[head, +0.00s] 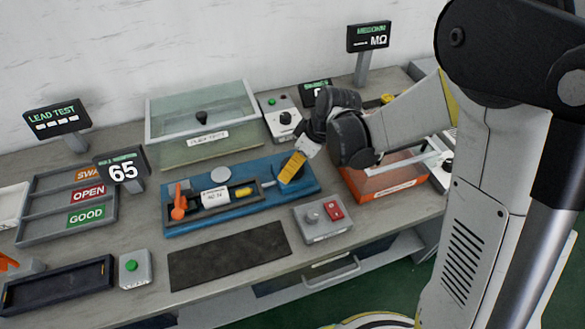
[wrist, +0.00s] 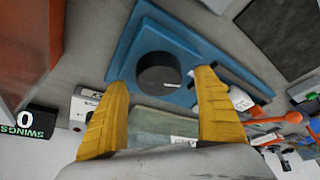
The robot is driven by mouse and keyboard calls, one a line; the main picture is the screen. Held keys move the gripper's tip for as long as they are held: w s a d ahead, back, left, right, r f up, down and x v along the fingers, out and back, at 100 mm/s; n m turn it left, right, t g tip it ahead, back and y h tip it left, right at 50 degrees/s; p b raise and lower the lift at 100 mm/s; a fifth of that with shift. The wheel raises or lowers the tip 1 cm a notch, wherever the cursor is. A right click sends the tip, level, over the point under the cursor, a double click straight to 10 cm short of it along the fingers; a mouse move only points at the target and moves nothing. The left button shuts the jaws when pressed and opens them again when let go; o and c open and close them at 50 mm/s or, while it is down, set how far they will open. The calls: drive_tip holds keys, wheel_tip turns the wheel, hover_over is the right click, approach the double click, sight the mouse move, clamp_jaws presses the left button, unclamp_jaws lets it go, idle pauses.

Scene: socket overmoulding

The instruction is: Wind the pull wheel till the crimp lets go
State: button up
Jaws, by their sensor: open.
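The pull wheel (wrist: 160,72) is a dark round knob with a pale mark on its rim side, on the blue tester base (wrist: 127,52). The base also shows in the head view (head: 233,223), where my gripper hides the wheel at its right end. My gripper (wrist: 162,80) is open, its yellow fingers on either side of the wheel with visible space between. In the head view my gripper (head: 291,168) is over the right end of the base. A crimped lead with a yellow part (head: 243,191) lies on the base; its grip at the crimp is too small to tell.
An orange lever (head: 179,203) and a pale disc (head: 220,174) are on the base. A switch box (head: 323,218) stands in front, an orange bin (head: 385,178) to the right, a lidded clear box (head: 203,120) behind. A dark mat (head: 228,256) lies bare in front.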

drive_tip(key=shift+x, duration=0.75)
drive_tip(key=c, duration=1.2)
drive_tip(key=shift+m, duration=0.3)
drive_tip(key=shift+m+t+h+b, duration=0.25)
drive_tip(key=shift+m+t+h, duration=0.15)
drive_tip(key=shift+m, duration=0.9)
drive_tip(key=shift+m+t+h+b, duration=0.3)
drive_tip(key=shift+m+h, duration=0.2)
drive_tip(key=shift+m, duration=0.8)
